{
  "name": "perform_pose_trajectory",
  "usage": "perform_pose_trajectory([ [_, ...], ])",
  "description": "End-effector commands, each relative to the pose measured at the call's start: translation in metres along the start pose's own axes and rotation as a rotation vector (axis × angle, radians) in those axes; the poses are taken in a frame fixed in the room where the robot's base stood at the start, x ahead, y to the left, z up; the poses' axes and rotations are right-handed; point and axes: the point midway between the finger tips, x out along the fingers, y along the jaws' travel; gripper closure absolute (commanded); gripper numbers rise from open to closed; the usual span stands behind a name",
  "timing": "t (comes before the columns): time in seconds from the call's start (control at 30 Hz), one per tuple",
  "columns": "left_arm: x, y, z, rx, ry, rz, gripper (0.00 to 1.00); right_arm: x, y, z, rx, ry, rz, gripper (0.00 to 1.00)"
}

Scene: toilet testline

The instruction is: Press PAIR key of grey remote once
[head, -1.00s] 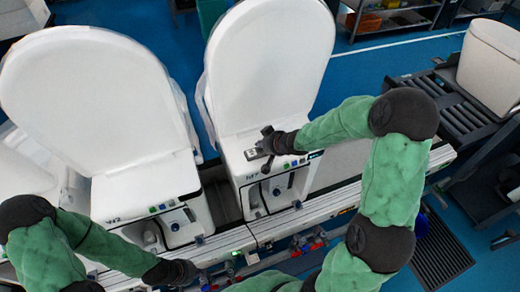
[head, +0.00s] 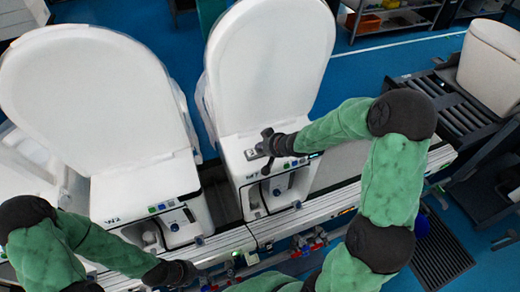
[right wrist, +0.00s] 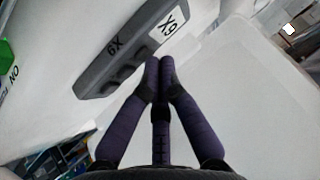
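The grey remote (right wrist: 113,62) lies on the white top of the middle toilet unit, close to its front part. In the head view the remote (head: 254,154) is small and partly covered by my right gripper (head: 266,146). In the wrist view my right gripper (right wrist: 160,64) has its fingertips together, beside the remote's right edge; contact cannot be told. No PAIR marking is readable. My left gripper (head: 186,272) hangs low at the front rail, its fingers unclear.
The middle toilet (head: 272,65) and left toilet (head: 90,95) have raised lids. Another white toilet part (head: 490,66) stands on the roller conveyor at right. Green and blue buttons sit on the units' front edges. A shelf (head: 390,18) stands at the back.

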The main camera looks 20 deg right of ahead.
Motion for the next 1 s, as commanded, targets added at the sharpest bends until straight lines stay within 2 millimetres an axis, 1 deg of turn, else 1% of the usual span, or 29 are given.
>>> perform_pose_trajectory([
  [0.73,0.003,-0.001,0.0,0.0,0.0,0.0,1.0,0.004,0.001,0.004,0.001,-0.001,0.0,1.0],
  [0.87,0.0,0.0,0.0,0.0,0.0,0.0,1.0,0.002,0.001,0.002,0.001,-0.002,0.0,1.0],
  [1.0,-0.007,0.002,0.0,0.0,0.0,0.0,1.0,-0.003,-0.001,-0.002,0.001,-0.002,0.0,1.0],
])
